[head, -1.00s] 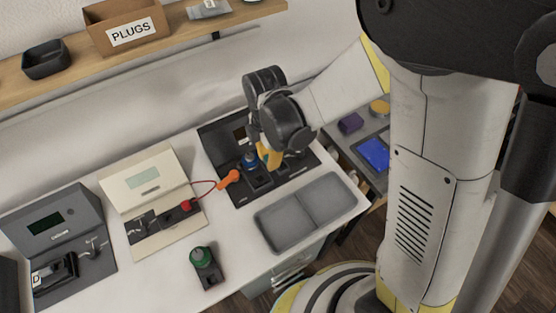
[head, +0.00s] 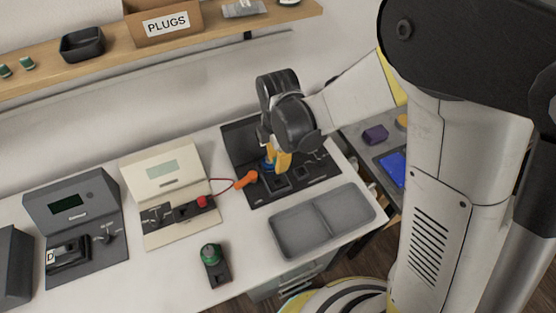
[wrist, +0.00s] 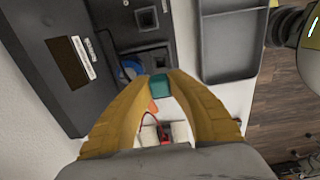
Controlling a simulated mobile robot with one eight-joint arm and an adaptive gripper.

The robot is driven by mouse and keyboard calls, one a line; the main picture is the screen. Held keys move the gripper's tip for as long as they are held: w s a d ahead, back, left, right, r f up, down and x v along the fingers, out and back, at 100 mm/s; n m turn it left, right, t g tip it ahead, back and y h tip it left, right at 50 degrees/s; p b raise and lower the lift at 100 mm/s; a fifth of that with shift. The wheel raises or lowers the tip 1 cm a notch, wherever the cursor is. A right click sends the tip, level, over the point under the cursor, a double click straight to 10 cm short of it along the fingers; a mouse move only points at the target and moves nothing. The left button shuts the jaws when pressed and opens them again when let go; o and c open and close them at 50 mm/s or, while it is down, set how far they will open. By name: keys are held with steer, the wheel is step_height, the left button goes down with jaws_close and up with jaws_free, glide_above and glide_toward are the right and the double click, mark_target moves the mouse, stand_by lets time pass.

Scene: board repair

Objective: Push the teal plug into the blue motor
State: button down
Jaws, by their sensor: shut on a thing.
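The teal plug (wrist: 160,86) is between the yellow fingertips of my gripper (wrist: 159,88) in the wrist view, and they are shut on it. The blue motor (wrist: 131,68) is just left of the plug there, partly hidden behind the left finger. In the head view my gripper (head: 279,160) is over the black tester station, and its fingers cover most of the blue motor (head: 267,165). The plug cannot be made out in the head view. I cannot tell whether plug and motor touch.
An orange piece (head: 246,179) on a red wire lies left of the motor. A grey two-part tray (head: 345,212) is in front of the station. A green-topped motor (head: 211,254) stands on the white bench, with a cream tester (head: 158,172) behind it.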

steer(key=b, duration=0.5)
glide_above(278, 184)
steer(key=shift+s+f, duration=0.2)
steer(key=shift+f, duration=2.85)
steer(key=shift+f+b, duration=1.65)
stand_by(0.4)
steer(key=c, duration=1.3)
jaws_free()
steer(key=shift+c, duration=0.2)
steer(key=shift+w, duration=0.1)
steer(key=shift+c, duration=0.4)
steer(key=shift+o, duration=0.4)
steer(key=shift+r, duration=0.3)
steer(key=shift+r+p, duration=1.05)
steer(key=shift+r, duration=0.2)
